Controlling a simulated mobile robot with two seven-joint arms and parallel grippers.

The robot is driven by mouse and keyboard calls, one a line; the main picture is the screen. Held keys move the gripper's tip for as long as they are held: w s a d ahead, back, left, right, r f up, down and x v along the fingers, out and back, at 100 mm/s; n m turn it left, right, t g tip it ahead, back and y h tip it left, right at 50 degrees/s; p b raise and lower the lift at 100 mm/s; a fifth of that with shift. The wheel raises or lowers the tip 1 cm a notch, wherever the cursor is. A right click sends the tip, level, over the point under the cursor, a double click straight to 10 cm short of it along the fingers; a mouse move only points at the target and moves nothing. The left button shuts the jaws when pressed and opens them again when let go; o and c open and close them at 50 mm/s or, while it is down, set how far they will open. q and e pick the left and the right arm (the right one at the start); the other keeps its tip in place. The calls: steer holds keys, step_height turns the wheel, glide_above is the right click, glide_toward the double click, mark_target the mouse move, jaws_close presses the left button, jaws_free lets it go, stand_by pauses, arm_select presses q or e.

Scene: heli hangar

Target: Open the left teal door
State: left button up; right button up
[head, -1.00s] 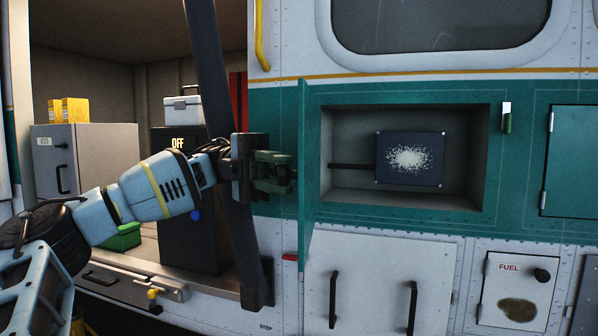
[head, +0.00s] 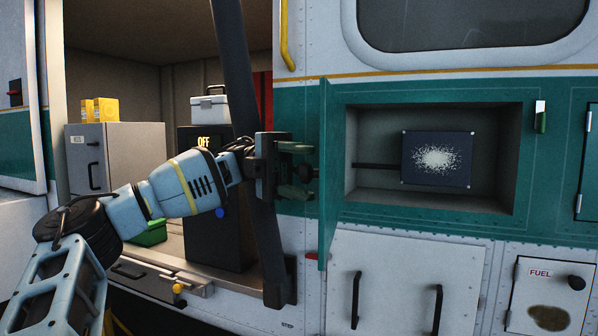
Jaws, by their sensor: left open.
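The left teal door (head: 326,170) stands swung open, seen nearly edge-on at the left side of a recessed compartment (head: 365,130) in the teal band. A dark panel with a white speckled patch (head: 437,158) shows inside the compartment. My left gripper (head: 306,172) is open at the outer left face of the door, close to a small dark knob there. I cannot tell whether it touches the door. My right gripper is not in view.
A dark vertical strap or bar (head: 235,70) runs behind my left gripper, beside the open cabin. A grey cabinet (head: 130,160) and a black box marked OFF (head: 200,225) stand inside. Below are a white panel with black handles (head: 395,270) and a fuel hatch (head: 545,295).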

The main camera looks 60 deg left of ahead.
arm_select(q)
steer(key=a+b, duration=0.2)
steer(key=a, duration=0.5)
steer(key=shift+w+a, duration=0.15)
steer(key=shift+a, duration=0.25)
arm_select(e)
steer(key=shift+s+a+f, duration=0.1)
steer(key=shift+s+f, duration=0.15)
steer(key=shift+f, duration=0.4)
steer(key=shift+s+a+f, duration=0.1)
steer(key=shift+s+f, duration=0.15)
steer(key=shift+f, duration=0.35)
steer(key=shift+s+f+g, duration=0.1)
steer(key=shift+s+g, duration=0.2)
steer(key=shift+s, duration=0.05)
